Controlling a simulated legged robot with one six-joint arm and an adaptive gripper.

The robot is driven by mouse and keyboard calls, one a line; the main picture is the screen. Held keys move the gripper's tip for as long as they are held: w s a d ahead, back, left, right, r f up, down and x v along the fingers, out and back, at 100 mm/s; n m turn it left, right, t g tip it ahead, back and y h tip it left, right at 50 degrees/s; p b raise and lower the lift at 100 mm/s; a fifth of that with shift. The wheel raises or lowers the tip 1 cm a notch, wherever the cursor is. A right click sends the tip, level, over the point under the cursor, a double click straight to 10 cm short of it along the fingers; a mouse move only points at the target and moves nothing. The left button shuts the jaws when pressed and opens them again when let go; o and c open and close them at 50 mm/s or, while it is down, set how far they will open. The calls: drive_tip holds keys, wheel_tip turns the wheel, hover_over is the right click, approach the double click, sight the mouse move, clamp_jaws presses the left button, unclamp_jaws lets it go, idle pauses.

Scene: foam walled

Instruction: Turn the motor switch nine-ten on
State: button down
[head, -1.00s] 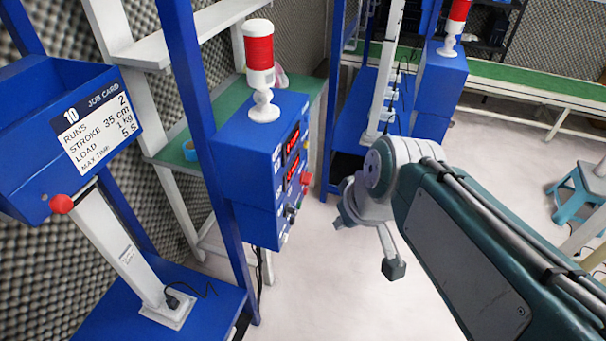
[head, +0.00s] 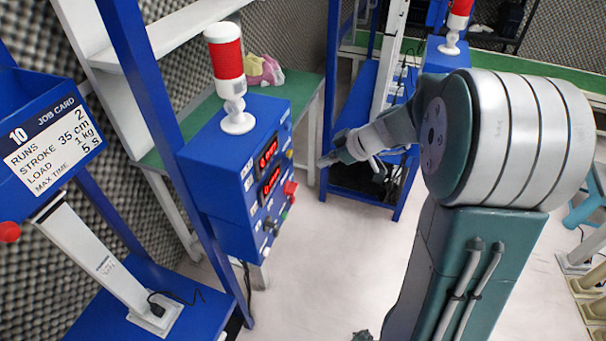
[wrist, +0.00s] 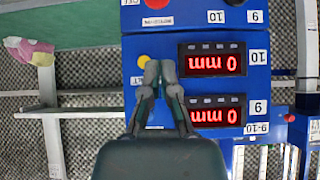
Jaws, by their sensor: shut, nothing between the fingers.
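The blue control box (head: 205,172) stands left of my arm in the head view, with two red displays, a red button (head: 290,188) and small dark knobs (head: 268,225) on its panel. In the wrist view the panel appears upside down, and a "9-10" label (wrist: 257,128) shows at the lower right. I cannot make out the nine-ten switch itself or its position. My gripper (head: 325,162) is to the right of the panel, apart from it in the head view. In the wrist view my gripper (wrist: 158,68) is shut and empty, its fingertips in front of the panel beside the displays.
A red and white signal lamp (head: 228,78) stands on the box. A blue post (head: 160,130) and a job card holder (head: 60,140) are at the left. A second blue frame (head: 368,180) stands behind my gripper. Pale floor (head: 310,270) is free in front of the box.

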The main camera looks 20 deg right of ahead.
hover_over(288, 189)
drive_tip(key=s+d, duration=0.1)
drive_tip(key=s, duration=0.1)
drive_tip(key=f, duration=0.6)
drive_tip(key=shift+w+d+f, duration=0.15)
drive_tip(key=shift+w+f, duration=0.05)
drive_tip(key=f, duration=0.4)
drive_tip(key=shift+w+d, duration=0.15)
drive_tip(key=shift+d, duration=0.2)
drive_tip(key=shift+a+f, duration=0.2)
drive_tip(key=shift+a, duration=0.2)
drive_tip(key=shift+d, duration=0.25)
